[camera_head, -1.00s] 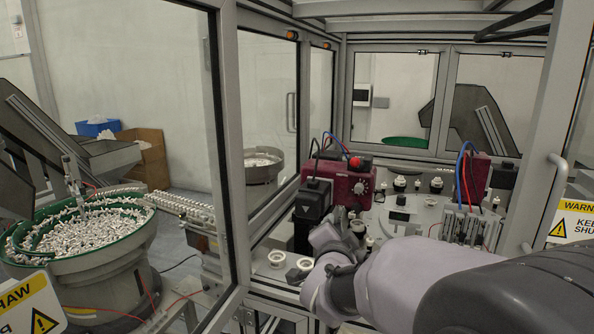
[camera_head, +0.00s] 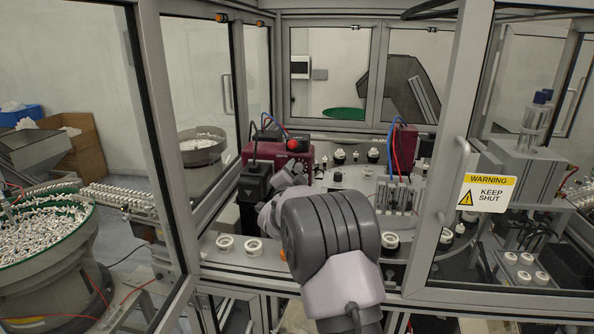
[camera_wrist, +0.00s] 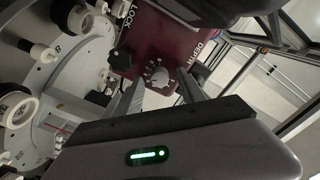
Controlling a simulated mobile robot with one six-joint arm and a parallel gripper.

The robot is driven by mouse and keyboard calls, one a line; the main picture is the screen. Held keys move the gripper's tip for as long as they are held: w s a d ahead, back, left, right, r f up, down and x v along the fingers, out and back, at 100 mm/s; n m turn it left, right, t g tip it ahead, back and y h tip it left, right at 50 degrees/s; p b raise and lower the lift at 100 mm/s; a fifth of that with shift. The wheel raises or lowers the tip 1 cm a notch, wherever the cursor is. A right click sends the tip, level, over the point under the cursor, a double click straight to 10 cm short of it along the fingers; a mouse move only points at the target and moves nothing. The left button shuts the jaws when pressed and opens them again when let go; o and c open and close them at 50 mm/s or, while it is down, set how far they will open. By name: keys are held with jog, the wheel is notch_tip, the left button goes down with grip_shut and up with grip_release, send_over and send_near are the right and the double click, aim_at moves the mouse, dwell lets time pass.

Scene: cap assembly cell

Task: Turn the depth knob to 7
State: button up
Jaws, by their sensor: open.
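The depth knob (camera_wrist: 160,76) is a small grey dial ringed by white numbers on a maroon box (camera_wrist: 165,35) marked DEPTH and LOCK. In the wrist view it lies between the tips of my gripper (camera_wrist: 161,88), whose two fingers are apart on either side of it. I cannot tell whether they touch it. The knob's setting is too small to read. A black knob (camera_wrist: 121,61) sits on the same box, near the LOCK label. In the head view the maroon box (camera_head: 263,151) is at the middle, and my arm largely hides the gripper.
A rotary table (camera_head: 350,178) with several fixtures lies right of the box. Red and blue cables rise from a second maroon unit (camera_head: 403,150). Frame posts and a door marked KEEP SHUT (camera_head: 487,192) bound the cell opening. A parts bowl (camera_head: 50,228) stands at left.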

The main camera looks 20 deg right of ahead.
jog(key=shift+w+d, duration=0.1)
jog(key=shift+w, duration=0.05)
grip_shut()
jog(key=shift+f+b, duration=0.1)
jog(key=shift+b, duration=0.4)
jog(key=m+b, duration=0.1)
jog(key=b, duration=0.1)
jog(key=shift+f+b, duration=0.2)
jog(key=shift+b, duration=0.1)
jog(key=m+b, duration=0.1)
jog(key=b, duration=0.2)
jog(key=m+b, duration=0.3)
jog(key=b, duration=0.1)
jog(key=shift+r, duration=0.15)
jog(key=shift+r+m+b, duration=0.1)
jog(key=shift+m+b, duration=0.35)
jog(key=shift+m, duration=0.05)
